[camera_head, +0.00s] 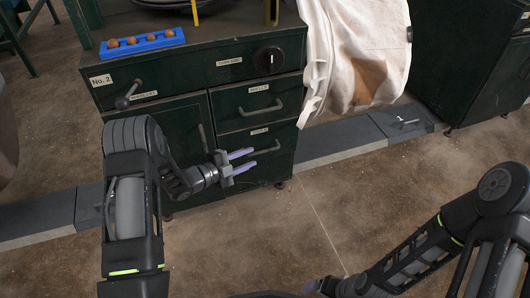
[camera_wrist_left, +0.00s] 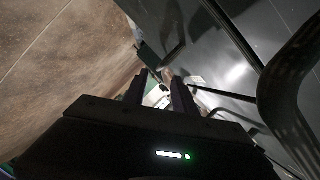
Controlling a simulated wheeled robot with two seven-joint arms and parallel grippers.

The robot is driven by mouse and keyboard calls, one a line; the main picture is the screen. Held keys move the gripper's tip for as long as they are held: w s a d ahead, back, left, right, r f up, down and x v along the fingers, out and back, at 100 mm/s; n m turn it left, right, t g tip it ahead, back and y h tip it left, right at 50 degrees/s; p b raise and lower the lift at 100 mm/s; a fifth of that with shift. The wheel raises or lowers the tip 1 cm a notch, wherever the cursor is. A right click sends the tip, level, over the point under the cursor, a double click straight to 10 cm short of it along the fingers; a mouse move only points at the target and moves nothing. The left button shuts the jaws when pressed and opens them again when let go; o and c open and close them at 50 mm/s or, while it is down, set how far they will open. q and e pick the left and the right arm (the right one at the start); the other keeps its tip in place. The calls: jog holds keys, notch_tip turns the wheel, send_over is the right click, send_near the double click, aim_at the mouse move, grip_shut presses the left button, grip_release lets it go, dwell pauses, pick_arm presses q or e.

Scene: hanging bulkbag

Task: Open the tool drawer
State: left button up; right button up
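The tool drawer (camera_head: 285,140) is the lower right drawer of the dark green cabinet, under a small label that seems to read "TOOLS". It looks closed. Its bar handle (camera_head: 268,150) runs across the front. My left gripper (camera_head: 254,159) is in front of this drawer, its two pale purple fingers apart and pointing right, close to the handle. I cannot tell whether they touch it. In the left wrist view the fingers (camera_wrist_left: 160,80) are spread beside the dark cabinet front (camera_wrist_left: 230,60). My right gripper (camera_head: 313,286) is low at the bottom edge, mostly cut off.
Above is the "SHELLS" drawer (camera_head: 232,108) with its handle, and a black knob (camera_head: 268,60). A door (camera_head: 180,125) is at left. A blue tray (camera_head: 142,43) with round brown things lies on top. A pale bulk bag (camera_head: 355,50) hangs at right. The floor in front is clear.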

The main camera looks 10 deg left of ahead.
aim_at(265, 151)
pick_arm(q)
jog(key=b+x, duration=0.2)
jog(key=x, duration=0.4)
jog(key=shift+w+d+f, duration=0.2)
jog(key=shift+f, duration=0.05)
jog(key=shift+w+d, duration=0.3)
jog(key=shift+w, duration=0.1)
grip_shut()
dwell(0.9)
